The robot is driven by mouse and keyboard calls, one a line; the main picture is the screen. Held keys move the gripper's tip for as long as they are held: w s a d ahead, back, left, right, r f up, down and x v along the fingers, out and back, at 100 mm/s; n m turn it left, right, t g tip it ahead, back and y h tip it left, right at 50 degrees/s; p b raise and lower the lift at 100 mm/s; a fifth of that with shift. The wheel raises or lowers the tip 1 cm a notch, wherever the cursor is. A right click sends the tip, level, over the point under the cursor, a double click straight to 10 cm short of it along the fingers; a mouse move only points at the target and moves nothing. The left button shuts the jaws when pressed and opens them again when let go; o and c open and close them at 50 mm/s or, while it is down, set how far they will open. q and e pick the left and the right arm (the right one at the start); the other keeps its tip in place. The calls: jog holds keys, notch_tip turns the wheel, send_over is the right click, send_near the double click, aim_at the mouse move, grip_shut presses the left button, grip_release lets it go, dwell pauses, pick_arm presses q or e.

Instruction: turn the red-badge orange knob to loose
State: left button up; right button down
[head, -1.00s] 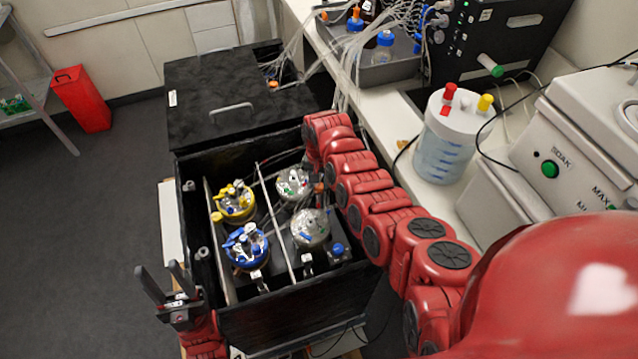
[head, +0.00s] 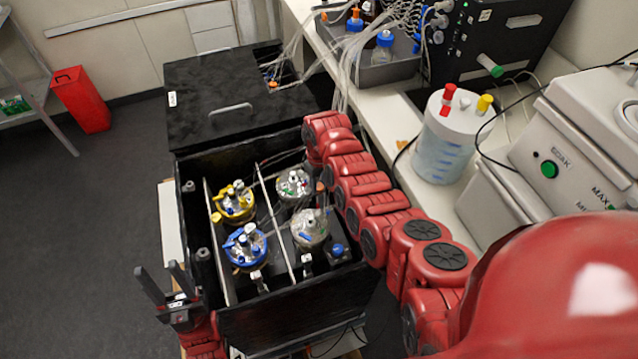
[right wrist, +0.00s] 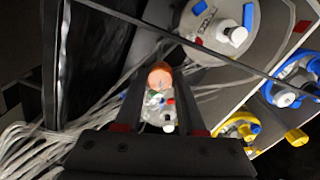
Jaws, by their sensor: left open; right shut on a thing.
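An orange knob (right wrist: 160,75) shows in the right wrist view, between the fingertips of my right gripper (right wrist: 160,83). The gripper is shut on it. A small red mark shows just below the knob; I cannot tell whether it is the knob's badge. In the head view my right arm reaches into the open black box, and its hand is hidden behind the arm and the box contents. My left gripper (head: 163,282) is open and empty at the box's front left corner.
The black box (head: 300,318) holds several vessels, with a yellow-ringed one (head: 235,203) and a blue-ringed one (head: 246,247) at left. Thin tubes run close around the right gripper. A white jug (head: 441,150) stands on the bench at right.

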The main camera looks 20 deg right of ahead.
jog(key=n, duration=0.3)
jog(key=shift+r+n, duration=0.1)
jog(key=shift+n, duration=0.3)
jog(key=n+p, duration=0.1)
jog(key=n, duration=0.1)
jog(key=shift+w+d+n, duration=0.1)
jog(key=shift+n, duration=1.4)
jog(key=shift+n+b, duration=0.5)
jog(key=shift+n, duration=0.6)
jog(key=c, duration=0.5)
grip_release()
